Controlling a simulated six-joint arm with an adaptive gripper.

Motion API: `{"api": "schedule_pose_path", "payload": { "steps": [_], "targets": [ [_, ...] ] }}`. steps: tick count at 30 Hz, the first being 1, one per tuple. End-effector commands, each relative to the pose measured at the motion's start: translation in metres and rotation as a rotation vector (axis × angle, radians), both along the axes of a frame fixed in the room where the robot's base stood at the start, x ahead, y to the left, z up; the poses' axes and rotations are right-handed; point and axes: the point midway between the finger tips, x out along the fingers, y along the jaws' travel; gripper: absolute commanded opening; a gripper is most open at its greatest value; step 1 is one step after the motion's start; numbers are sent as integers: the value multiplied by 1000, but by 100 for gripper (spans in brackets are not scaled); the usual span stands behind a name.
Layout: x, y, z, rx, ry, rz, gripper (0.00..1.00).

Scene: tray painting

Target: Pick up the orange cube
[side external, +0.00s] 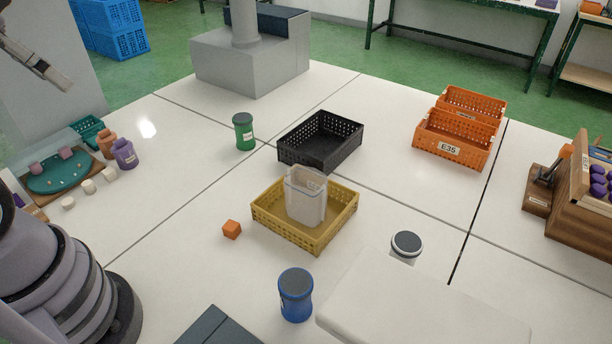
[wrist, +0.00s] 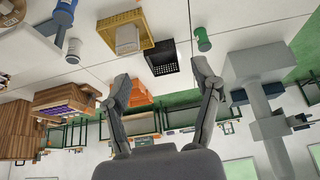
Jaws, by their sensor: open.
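The orange cube (side external: 232,229) sits on the white table in the side view, just left of the yellow crate (side external: 338,229) and apart from it. I cannot make the cube out for sure in the wrist view. My gripper (wrist: 161,78) is open in the wrist view, its two fingers wide apart with nothing between them. In the side view, part of my arm's end shows at the top left edge, raised well above the table and far from the cube.
A translucent container (side external: 306,196) stands in the yellow crate. A black crate (side external: 320,141) is behind it, a blue canister (side external: 296,295) in front. A green canister (side external: 244,131) stands farther back. Orange crates (side external: 452,137) are at the back right.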

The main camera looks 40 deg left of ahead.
Motion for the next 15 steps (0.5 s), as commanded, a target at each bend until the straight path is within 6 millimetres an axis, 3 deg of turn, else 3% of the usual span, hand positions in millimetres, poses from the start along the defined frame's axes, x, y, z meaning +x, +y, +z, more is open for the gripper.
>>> {"api": "schedule_pose_path", "payload": {
  "steps": [4, 8, 15],
  "targets": [
    [9, 0, -4, -29, 55, 31, 63],
    [31, -1, -17, -117, 199, 118, 63],
    [88, 9, -66, -376, 521, 361, 63]
  ]
}}
